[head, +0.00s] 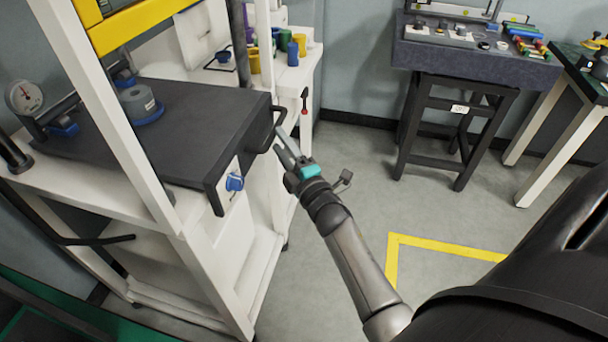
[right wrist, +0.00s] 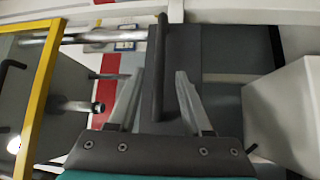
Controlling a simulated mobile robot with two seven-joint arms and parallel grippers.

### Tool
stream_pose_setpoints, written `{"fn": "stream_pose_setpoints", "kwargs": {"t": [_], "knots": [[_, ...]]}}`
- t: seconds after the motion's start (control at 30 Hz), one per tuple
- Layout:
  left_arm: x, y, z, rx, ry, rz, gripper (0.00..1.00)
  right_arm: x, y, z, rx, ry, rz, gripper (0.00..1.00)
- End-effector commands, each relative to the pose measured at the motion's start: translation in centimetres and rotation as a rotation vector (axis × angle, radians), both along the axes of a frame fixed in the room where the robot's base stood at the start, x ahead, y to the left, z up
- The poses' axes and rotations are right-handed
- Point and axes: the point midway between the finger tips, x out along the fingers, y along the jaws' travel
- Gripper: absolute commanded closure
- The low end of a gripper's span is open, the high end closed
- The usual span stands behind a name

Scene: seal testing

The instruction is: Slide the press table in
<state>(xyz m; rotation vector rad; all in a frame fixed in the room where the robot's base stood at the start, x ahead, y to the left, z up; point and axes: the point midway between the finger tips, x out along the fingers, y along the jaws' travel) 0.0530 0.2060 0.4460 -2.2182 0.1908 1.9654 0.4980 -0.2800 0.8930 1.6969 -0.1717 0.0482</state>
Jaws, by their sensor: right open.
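The press table (head: 205,108) is a dark grey slab inside a white frame with a yellow crossbar, at the left of the head view. It juts out of the frame's front side. A dark bar handle (head: 266,140) is on its front face, and the bar also shows in the right wrist view (right wrist: 160,60). My right gripper (head: 282,145) is at this handle. In the right wrist view its two fingers (right wrist: 159,78) are open, one on each side of the bar, with gaps visible. My left gripper is not in view.
A grey cylinder (head: 138,103) in a blue holder sits on the press table. A blue knob (head: 235,181) is below the table's front edge. A dial gauge (head: 24,97) is at far left. A dark bench (head: 470,60) stands at the back.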

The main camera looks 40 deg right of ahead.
Motion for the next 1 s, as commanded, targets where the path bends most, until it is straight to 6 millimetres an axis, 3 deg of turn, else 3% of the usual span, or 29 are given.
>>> {"fn": "stream_pose_setpoints", "kwargs": {"t": [0.7, 1.0], "knots": [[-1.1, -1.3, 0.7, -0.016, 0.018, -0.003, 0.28, -8.3, 0.7, -1.2, 0.000, 0.002, -0.001, 0.50], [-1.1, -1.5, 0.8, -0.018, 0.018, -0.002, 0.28, -10.0, 0.9, -1.3, 0.000, 0.000, 0.000, 0.50]]}}
